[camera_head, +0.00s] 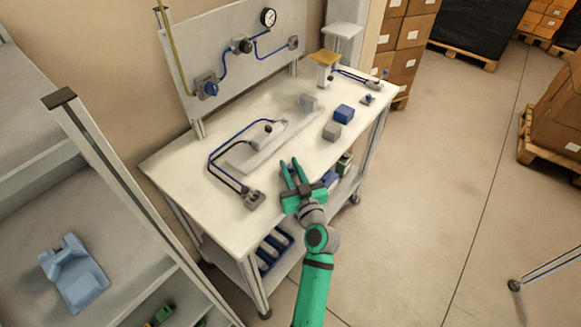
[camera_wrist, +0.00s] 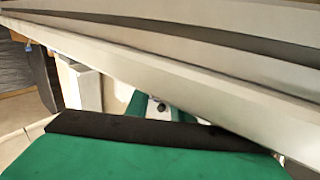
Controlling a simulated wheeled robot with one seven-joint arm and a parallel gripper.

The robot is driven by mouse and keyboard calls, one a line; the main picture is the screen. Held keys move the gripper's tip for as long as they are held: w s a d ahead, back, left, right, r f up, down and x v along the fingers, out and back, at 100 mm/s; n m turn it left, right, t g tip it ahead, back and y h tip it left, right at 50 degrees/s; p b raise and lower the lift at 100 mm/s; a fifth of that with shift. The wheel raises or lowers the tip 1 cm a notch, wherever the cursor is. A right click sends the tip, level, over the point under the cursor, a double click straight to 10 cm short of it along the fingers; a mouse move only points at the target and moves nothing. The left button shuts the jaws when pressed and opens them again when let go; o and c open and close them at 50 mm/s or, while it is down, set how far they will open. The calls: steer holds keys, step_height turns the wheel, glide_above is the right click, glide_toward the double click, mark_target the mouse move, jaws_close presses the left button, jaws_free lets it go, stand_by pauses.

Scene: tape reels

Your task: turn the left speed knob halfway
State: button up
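Two small grey control boxes sit on the white bench. The left box (camera_head: 253,198) is at the near left edge with a cable running into it. The right box (camera_head: 368,98) is near the far right end and has a blue knob on top. I cannot make out the left box's knob or its setting. My gripper (camera_head: 290,168) is open and empty at the bench's front edge, to the right of the left box and apart from it. In the wrist view, green gripper parts (camera_wrist: 150,106) show beside a pale bench edge; no knob is visible there.
A metal strip with a black-ended cylinder (camera_head: 267,128) lies mid-bench. A blue block (camera_head: 344,112) and grey block (camera_head: 331,131) stand to the right. An upright panel (camera_head: 230,70) with a gauge is behind. A shelf (camera_head: 120,165) stands at left.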

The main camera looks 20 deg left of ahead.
jaws_close()
steer(key=shift+n+g+y, duration=0.3)
steer(key=shift+g+y, duration=0.1)
steer(key=shift+y, duration=0.1)
steer(key=shift+w+d+r+n+g+y, duration=0.1)
steer(key=shift+n+g+y, duration=0.9)
steer(key=n+g+y, duration=0.2)
steer(key=g, duration=0.1)
steer(key=shift+n, duration=0.3)
steer(key=n+g+y, duration=0.1)
steer(key=n+g, duration=0.1)
steer(key=g, duration=0.2)
steer(key=n+g+y, duration=0.1)
steer(key=n+g, duration=0.2)
steer(key=g, duration=0.1)
steer(key=shift+n+g, duration=1.3)
steer(key=shift+g, duration=0.7)
steer(key=shift+n+g, duration=0.3)
steer(key=shift+g, duration=0.2)
